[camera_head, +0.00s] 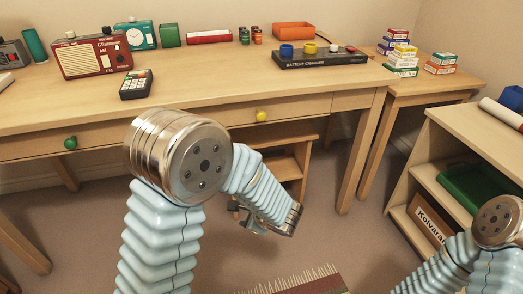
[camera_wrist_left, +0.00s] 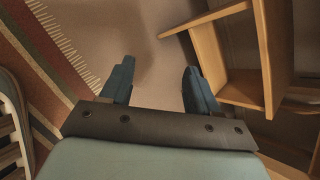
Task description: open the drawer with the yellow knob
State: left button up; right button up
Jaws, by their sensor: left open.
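The yellow knob (camera_head: 261,115) is on the front of the right drawer (camera_head: 295,108) of the wooden desk. That drawer looks shut, its front level with the desk's apron. My left gripper (camera_head: 245,215) is below the desk front, lower than the yellow knob and slightly left of it, apart from it. In the left wrist view its two fingers (camera_wrist_left: 158,85) are spread with nothing between them. The knob does not show in the left wrist view. My right arm shows at the lower right of the head view, but its gripper is out of view.
A green knob (camera_head: 70,143) is on another drawer to the left. A small wooden shelf unit (camera_head: 285,165) stands under the desk behind my left gripper. On the desk are a red radio (camera_head: 92,54) and a battery charger (camera_head: 320,58). An open shelf (camera_head: 440,150) stands at the right.

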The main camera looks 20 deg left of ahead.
pick_arm(q)
jog(key=w+d+r+m+t+y+b, duration=0.1)
jog(key=w+d+r+t, duration=0.1)
jog(key=w+r+t, duration=0.45)
jog(key=m+t+y+b, duration=0.1)
jog(key=m+t+y, duration=0.1)
jog(key=t, duration=0.1)
send_near(261, 118)
jog(key=x, duration=0.9)
jog(key=shift+w+a, duration=0.15)
jog(key=shift+w, duration=0.2)
pick_arm(e)
jog(key=f, duration=0.3)
jog(key=shift+w+d, duration=0.1)
jog(key=shift+d, duration=0.2)
pick_arm(q)
jog(key=shift+c, duration=0.4)
grip_shut()
